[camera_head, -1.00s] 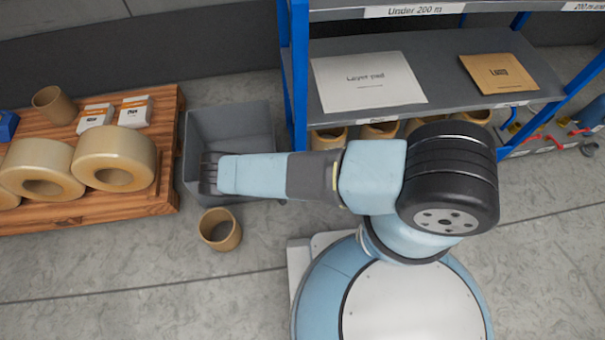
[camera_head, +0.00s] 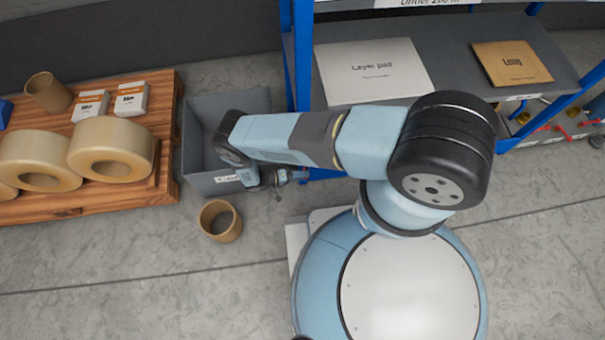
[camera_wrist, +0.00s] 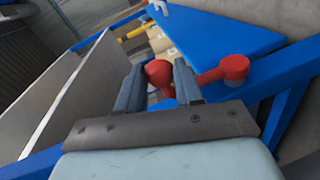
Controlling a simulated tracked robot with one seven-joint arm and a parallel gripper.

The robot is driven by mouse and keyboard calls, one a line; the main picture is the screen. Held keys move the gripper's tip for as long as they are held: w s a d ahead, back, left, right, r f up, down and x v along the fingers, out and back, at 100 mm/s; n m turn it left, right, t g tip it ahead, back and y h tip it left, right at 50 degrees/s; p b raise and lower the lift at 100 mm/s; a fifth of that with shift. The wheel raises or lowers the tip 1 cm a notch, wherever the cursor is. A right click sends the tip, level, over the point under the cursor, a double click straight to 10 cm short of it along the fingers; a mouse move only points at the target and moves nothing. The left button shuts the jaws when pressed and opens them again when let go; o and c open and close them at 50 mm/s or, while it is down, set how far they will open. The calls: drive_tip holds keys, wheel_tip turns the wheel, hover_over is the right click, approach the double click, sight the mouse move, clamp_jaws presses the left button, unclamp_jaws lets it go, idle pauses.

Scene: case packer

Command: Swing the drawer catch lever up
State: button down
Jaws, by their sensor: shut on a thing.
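In the wrist view my gripper (camera_wrist: 160,72) is shut on a round red knob (camera_wrist: 158,70), which sits between the two fingertips. A red round-ended piece (camera_wrist: 233,68), apparently the other end of the same drawer catch lever, lies to the right, against the blue frame. The stretch between is partly hidden behind the right finger. In the head view my gripper (camera_head: 284,177) is small, low beside the front of the shelving; the knob cannot be made out there.
The blue rack (camera_head: 302,70) stands close behind, with a layer pad (camera_head: 372,70) on its shelf. A grey bin (camera_head: 228,104) is left of the rack. A cardboard tube (camera_head: 220,220) stands on the floor before it. A wooden pallet (camera_head: 90,212) with large rolls is at left.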

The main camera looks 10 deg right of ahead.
drive_tip(key=shift+w+a+f, duration=0.1)
drive_tip(key=shift+a+f, duration=0.05)
drive_tip(key=shift+a, duration=0.05)
drive_tip(key=c, duration=1)
unclamp_jaws()
drive_tip(key=shift+o, duration=1.2)
